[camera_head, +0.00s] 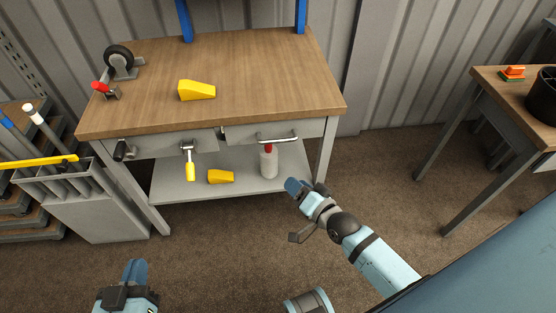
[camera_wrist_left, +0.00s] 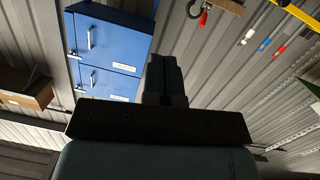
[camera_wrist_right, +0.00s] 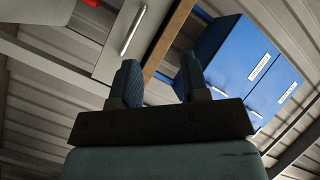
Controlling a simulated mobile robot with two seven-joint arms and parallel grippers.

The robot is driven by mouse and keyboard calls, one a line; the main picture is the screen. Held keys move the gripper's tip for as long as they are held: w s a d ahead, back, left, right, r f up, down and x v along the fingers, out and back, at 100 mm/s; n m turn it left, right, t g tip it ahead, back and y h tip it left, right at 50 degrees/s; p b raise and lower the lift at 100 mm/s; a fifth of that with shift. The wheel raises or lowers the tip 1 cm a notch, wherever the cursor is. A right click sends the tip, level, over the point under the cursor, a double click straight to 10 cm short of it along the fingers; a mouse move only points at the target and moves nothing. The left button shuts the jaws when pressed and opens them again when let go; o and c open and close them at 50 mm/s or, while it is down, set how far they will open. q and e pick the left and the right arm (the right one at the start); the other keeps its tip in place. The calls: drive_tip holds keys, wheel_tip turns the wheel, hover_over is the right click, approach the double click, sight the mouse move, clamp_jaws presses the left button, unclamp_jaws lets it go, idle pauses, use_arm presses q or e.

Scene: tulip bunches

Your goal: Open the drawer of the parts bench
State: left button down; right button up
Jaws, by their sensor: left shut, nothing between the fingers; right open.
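The parts bench (camera_head: 235,80) has a wooden top and a grey frame. Its grey drawer front (camera_head: 305,130) with a silver bar handle (camera_head: 278,138) is at the right under the top and looks closed. In the right wrist view, the drawer handle (camera_wrist_right: 133,31) shows beyond the fingers, apart from them. My right gripper (camera_head: 298,187) is open and empty, below and a little right of the handle; its spread fingers (camera_wrist_right: 158,82) show in its wrist view. My left gripper (camera_head: 136,270) is shut and empty at the lower left, well away from the bench; it also shows in its wrist view (camera_wrist_left: 165,80).
A yellow wedge (camera_head: 197,90) and a caster (camera_head: 120,62) sit on the bench. A hammer (camera_head: 190,165) hangs at the front left. A bottle (camera_head: 268,162) and another yellow block (camera_head: 221,177) stand on the lower shelf (camera_head: 180,190). A second table (camera_head: 490,90) is at right; floor between is clear.

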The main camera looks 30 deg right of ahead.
sight(278, 140)
drive_tip(key=w+d+f+m+t+h+b, duration=0.1)
drive_tip(key=w+d+f+m+t+b, duration=0.1)
drive_tip(key=w+f+m+b, duration=0.3)
drive_tip(key=w+d+f+m+t+b, duration=0.1)
drive_tip(key=w+d+f+m+b, duration=0.15)
drive_tip(key=b, duration=0.45)
use_arm(q)
wheel_tip(278, 140, down, 8)
drive_tip(key=d+h+b, duration=0.2)
drive_tip(key=b, duration=0.3)
drive_tip(key=shift+s+d+m+h, duration=0.3)
drive_tip(key=shift+s+d+h, duration=0.05)
drive_tip(key=shift+d+h, duration=0.05)
use_arm(e)
drive_tip(key=shift+m+t+h, duration=0.3)
drive_tip(key=shift+m+t, duration=0.2)
drive_tip(key=shift+m, duration=0.25)
drive_tip(key=w, duration=0.4)
drive_tip(key=w+r, duration=0.1)
drive_tip(key=w, duration=0.4)
drive_tip(key=w+r, duration=0.1)
drive_tip(key=w, duration=0.3)
drive_tip(key=shift+w+d+r, duration=0.15)
drive_tip(key=shift+w, duration=0.15)
clamp_jaws()
